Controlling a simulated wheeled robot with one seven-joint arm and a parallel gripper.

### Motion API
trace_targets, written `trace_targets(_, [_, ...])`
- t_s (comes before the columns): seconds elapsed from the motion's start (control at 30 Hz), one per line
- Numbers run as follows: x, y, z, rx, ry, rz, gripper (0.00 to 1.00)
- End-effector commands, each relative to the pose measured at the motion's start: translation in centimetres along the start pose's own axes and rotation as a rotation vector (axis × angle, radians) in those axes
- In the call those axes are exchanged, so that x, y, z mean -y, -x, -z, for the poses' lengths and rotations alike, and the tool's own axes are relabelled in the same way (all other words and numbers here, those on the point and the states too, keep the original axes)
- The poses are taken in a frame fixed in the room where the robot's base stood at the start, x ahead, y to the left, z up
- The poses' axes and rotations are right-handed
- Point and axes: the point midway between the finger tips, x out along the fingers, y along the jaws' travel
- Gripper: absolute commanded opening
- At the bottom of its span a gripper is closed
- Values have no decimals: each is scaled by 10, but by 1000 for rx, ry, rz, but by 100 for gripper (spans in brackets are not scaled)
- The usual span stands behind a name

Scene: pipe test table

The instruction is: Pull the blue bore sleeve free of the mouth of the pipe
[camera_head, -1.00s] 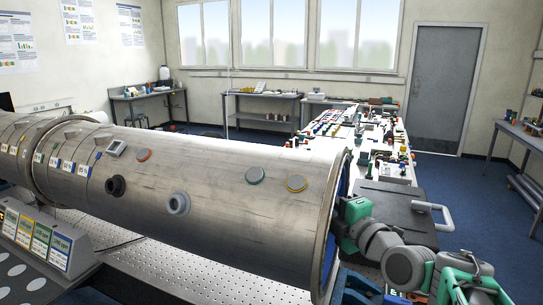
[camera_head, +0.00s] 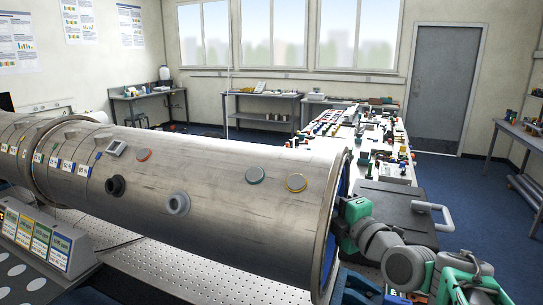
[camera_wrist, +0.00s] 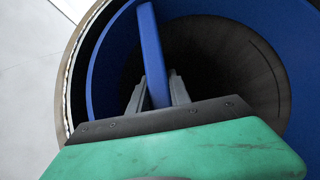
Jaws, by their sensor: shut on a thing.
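The big steel pipe (camera_head: 220,205) lies across the head view, its mouth at the right end. The blue bore sleeve (camera_head: 329,250) shows as a thin blue strip inside the mouth. In the wrist view the blue sleeve (camera_wrist: 290,60) lines the pipe mouth (camera_wrist: 68,95), with a blue bar (camera_wrist: 151,45) crossing the opening. My gripper (camera_wrist: 157,92) is shut on this bar, one finger on each side. In the head view my arm reaches the mouth from the right, and the fingers are hidden by the pipe rim. The sleeve's depth inside the pipe is hidden.
A perforated metal table (camera_head: 190,277) lies under the pipe. A dark case (camera_head: 400,205) with a grey handle sits behind my arm. A long white bench (camera_head: 395,170) crowded with small parts runs behind. Blue floor (camera_head: 480,215) is open at the right.

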Motion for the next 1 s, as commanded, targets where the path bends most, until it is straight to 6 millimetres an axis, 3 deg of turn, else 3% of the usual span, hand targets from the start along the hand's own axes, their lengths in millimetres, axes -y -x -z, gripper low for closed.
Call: trace_targets(1.0, [0, 35, -32, 1, 1, -4, 0])
